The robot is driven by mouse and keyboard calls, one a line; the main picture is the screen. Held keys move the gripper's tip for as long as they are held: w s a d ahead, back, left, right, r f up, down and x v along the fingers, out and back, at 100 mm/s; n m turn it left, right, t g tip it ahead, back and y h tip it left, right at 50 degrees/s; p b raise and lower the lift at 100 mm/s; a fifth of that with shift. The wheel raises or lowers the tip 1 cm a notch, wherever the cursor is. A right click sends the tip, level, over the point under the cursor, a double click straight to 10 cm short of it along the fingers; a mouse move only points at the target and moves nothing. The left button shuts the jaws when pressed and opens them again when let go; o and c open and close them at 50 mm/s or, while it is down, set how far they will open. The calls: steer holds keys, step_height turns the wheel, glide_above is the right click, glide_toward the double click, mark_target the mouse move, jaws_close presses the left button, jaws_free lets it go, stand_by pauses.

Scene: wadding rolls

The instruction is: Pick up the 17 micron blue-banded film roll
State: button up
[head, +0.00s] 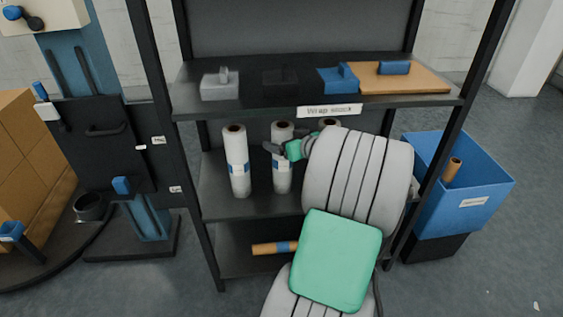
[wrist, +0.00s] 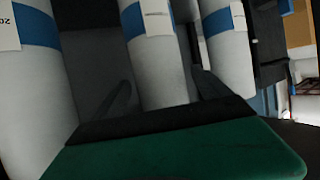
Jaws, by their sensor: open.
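Three upright white film rolls with blue bands stand on the middle shelf: a left roll (head: 236,150), a middle roll (head: 283,183) and a right roll (head: 331,122) mostly hidden behind my arm. In the wrist view the left roll (wrist: 38,85), middle roll (wrist: 160,70) and right roll (wrist: 228,55) show pale labels; I cannot read a micron number on any. My gripper (head: 272,148) is open in front of the middle roll. In the wrist view my gripper's dark fingers (wrist: 160,88) lie one on each side of that roll; I cannot tell whether they touch it.
The upper shelf (head: 300,92) is close above the rolls. Dark rack posts (head: 185,150) stand at both sides. An orange-brown roll with a blue band (head: 272,248) lies on the bottom shelf. A blue bin (head: 485,195) holding a brown tube (head: 453,168) stands right.

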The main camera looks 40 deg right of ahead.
steer(key=shift+w+f, duration=0.1)
steer(key=shift+w, duration=0.3)
steer(key=shift+c, duration=0.6)
jaws_close()
